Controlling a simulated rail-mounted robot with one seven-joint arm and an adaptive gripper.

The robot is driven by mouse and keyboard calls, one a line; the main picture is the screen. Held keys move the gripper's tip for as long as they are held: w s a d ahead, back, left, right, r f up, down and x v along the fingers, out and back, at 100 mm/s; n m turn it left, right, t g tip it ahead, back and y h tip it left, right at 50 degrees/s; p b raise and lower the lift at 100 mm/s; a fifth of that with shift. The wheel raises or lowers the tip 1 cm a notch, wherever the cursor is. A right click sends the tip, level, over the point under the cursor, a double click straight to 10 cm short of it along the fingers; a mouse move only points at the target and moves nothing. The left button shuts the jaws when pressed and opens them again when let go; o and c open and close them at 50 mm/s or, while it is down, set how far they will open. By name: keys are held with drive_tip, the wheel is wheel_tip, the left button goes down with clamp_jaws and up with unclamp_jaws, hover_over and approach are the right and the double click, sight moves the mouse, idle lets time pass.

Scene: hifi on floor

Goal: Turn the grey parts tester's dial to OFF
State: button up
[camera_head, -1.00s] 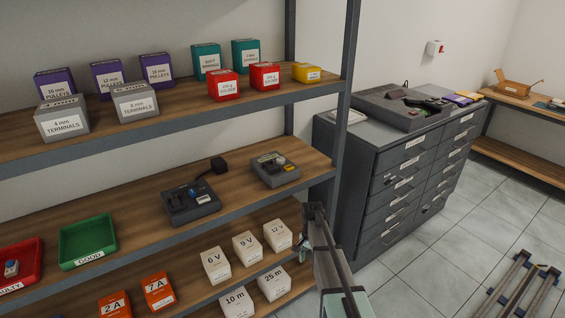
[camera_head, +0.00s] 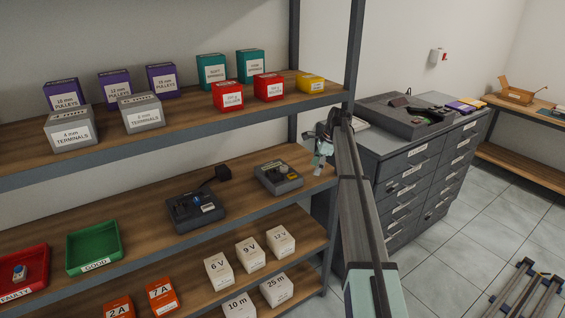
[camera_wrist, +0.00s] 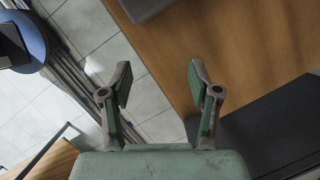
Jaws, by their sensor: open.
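A grey box-shaped tester (camera_head: 280,183) with a light round dial and a yellow label sits on the right part of the middle shelf (camera_head: 130,210). Its dial setting is too small to read. A darker device (camera_head: 196,213) with a blue part stands to its left. My gripper (camera_head: 322,152) is beside the shelf's right end, to the right of the tester and apart from it. In the wrist view my gripper (camera_wrist: 158,72) is open and empty above the shelf's wooden edge. A dark grey body (camera_wrist: 148,8), perhaps the tester, shows at that view's top edge.
The rack's upright post (camera_head: 352,60) stands close behind my gripper. The shelf above carries several boxes, including a yellow one (camera_head: 311,84). A green tray (camera_head: 93,247) is further left. A grey drawer cabinet (camera_head: 425,160) stands right of the rack.

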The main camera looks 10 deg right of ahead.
sight(284, 167)
drive_tip(key=shift+w+r+m+y, duration=0.4)
drive_tip(key=shift+w+m, duration=0.1)
drive_tip(key=shift+w, duration=0.1)
drive_tip(key=a+p, duration=0.1)
drive_tip(key=a, duration=0.2)
drive_tip(key=w+a+p, duration=0.1)
drive_tip(key=a, duration=0.3)
drive_tip(key=a+p, duration=0.1)
drive_tip(key=a, duration=0.3)
drive_tip(key=shift+w+a+p, duration=0.25)
drive_tip(key=shift+w+p, duration=0.1)
drive_tip(key=shift+w, duration=0.05)
drive_tip(key=shift+a, duration=0.3)
drive_tip(key=shift+w+a+f+p, duration=0.1)
drive_tip(key=shift+f+p, duration=0.35)
drive_tip(key=shift+f, duration=0.2)
drive_tip(key=c, duration=1.2)
